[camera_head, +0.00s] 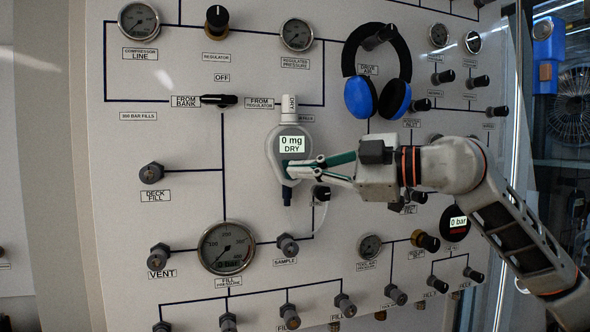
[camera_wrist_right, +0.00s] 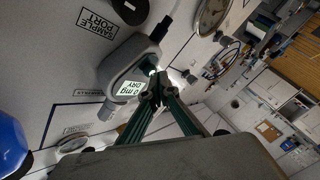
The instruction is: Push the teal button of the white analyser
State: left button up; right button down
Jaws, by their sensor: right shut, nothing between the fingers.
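The white analyser (camera_head: 274,148) hangs on the panel, with a lit display reading "0 mg DRY" and a white cap labelled DRY on top. It also shows in the right wrist view (camera_wrist_right: 118,66), tilted. In the wrist view the fingertips (camera_wrist_right: 160,90) overlap the analyser's edge beside the display. The fingertips largely cover the button area; I cannot tell whether they touch the button. My left gripper is out of view.
Blue and black ear defenders (camera_head: 362,98) hang on the panel above my right gripper. A selector knob (camera_head: 218,100) lies left of the analyser, and a large fill pressure gauge (camera_head: 226,247) below left. Several valve knobs surround the area.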

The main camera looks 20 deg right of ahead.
jog(key=shift+w, duration=0.15)
jog(key=shift+s, duration=0.8)
jog(key=s, duration=0.6)
jog(key=shift+d+b, duration=0.15)
jog(key=shift+b, duration=0.25)
jog(key=shift+f, duration=0.1)
